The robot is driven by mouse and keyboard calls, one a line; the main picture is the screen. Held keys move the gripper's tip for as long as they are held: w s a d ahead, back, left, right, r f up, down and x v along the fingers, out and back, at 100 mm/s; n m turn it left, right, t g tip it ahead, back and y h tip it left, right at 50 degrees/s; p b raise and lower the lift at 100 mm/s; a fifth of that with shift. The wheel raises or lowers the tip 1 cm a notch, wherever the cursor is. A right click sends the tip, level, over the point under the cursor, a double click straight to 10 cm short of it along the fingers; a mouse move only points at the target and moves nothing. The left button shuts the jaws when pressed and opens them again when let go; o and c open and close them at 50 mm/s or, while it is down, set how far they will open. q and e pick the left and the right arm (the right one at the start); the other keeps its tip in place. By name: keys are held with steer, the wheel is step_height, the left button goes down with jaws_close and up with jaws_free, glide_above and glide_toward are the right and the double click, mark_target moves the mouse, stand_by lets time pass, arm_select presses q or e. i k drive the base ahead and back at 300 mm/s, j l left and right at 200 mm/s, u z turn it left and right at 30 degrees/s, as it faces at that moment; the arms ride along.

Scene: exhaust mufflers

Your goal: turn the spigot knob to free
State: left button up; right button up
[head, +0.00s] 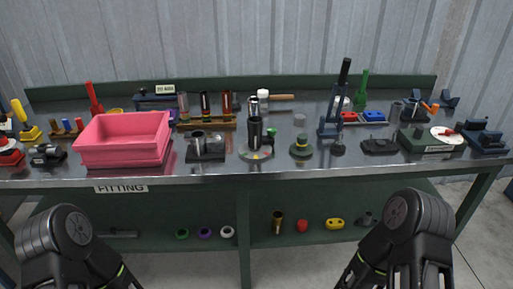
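I cannot tell for sure which part is the spigot knob. A dark upright cylinder (255,132) stands on a round grey plate (246,154) with small coloured marks, near the bench's front edge at the middle. Just right of it is a low round green knob-like piece (302,148) with a yellowish band. At the right, a green block (418,146) carries a white dial with a red part (447,136). Any knob setting is too small to read. Both my arms show at the bottom, well short of the bench; their gripper fingers are out of frame.
The metal bench (215,171) is crowded. A pink bin (124,138) stands at the left front, with a dark block holding a metal cup (196,143) beside it. A tall blue toggle clamp (330,122) rises right of the middle. Loose parts lie on the shelf below.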

mark_target(271, 130)
steer(key=i+j, duration=0.2)
steer(key=i, duration=0.3)
steer(key=i+j, duration=0.2)
steer(key=i, duration=0.3)
steer(key=z, duration=1.85)
